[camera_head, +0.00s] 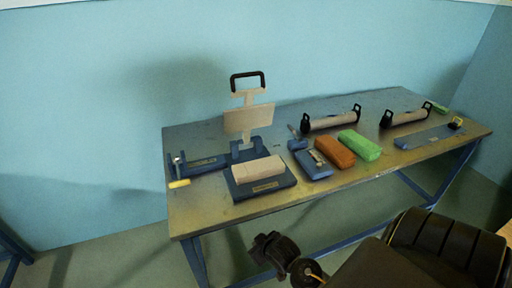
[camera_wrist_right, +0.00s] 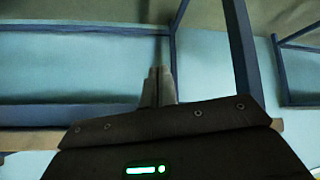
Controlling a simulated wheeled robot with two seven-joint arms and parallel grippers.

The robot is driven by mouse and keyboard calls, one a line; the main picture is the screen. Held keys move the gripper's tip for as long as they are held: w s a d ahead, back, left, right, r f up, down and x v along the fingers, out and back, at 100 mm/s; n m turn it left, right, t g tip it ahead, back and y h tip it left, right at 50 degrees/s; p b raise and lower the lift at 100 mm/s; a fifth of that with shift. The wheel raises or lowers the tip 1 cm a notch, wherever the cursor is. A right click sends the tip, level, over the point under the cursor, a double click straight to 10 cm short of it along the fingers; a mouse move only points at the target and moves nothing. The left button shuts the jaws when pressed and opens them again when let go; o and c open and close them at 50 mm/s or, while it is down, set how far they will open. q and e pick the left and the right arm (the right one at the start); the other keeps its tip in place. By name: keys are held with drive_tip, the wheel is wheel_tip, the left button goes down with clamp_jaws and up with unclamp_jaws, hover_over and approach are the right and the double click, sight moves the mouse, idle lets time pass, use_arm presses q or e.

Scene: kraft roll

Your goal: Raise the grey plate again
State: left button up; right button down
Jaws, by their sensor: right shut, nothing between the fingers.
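The plate (camera_head: 246,120) looks beige-grey in the head view. It stands raised and nearly upright behind a blue base (camera_head: 262,187), with a black loop handle (camera_head: 247,76) at its top. A pale block (camera_head: 258,170) lies on the base in front of it. My right gripper (camera_head: 268,246) is in front of the table and below its top, apart from the plate. In the right wrist view its fingers (camera_wrist_right: 158,75) are shut together with nothing between them. My left gripper is not in view.
On the table (camera_head: 225,211), a blue tool with a yellow handle (camera_head: 179,183) lies at the left. Blue (camera_head: 313,164), orange (camera_head: 335,151) and green (camera_head: 360,145) blocks lie right of the base. Two rolls on black stands (camera_head: 331,121) (camera_head: 406,117) are behind. The front left tabletop is bare.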

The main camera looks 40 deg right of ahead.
drive_tip(key=r, duration=0.3)
drive_tip(key=w+d+r+t, duration=0.1)
drive_tip(key=r, duration=0.2)
drive_tip(key=w+r+t+b, duration=0.1)
drive_tip(key=r, duration=0.3)
drive_tip(key=shift+d, duration=0.15)
drive_tip(key=w+d+r+t, duration=0.1)
drive_tip(key=r, duration=0.1)
drive_tip(key=w+d+r+t, duration=0.1)
drive_tip(key=w+r, duration=0.1)
drive_tip(key=w+d+r+m+t+h, duration=0.1)
drive_tip(key=w+r, duration=0.1)
drive_tip(key=r, duration=0.1)
drive_tip(key=shift+w+d, duration=0.1)
drive_tip(key=shift+d, duration=0.2)
drive_tip(key=w+d+r+m+t+h, duration=0.25)
drive_tip(key=d+r+t, duration=0.2)
drive_tip(key=r, duration=0.95)
drive_tip(key=w+d+r+m+t+h, duration=0.1)
drive_tip(key=w+d+r+t+h, duration=0.4)
drive_tip(key=r, duration=0.8)
drive_tip(key=w+d+r+g+y+p, duration=0.1)
drive_tip(key=w+d+p, duration=0.3)
drive_tip(key=w, duration=0.6)
drive_tip(key=shift+d+r+y, duration=0.6)
drive_tip(key=shift+r+y, duration=0.1)
drive_tip(key=shift+y, duration=0.05)
drive_tip(key=shift+s, duration=0.1)
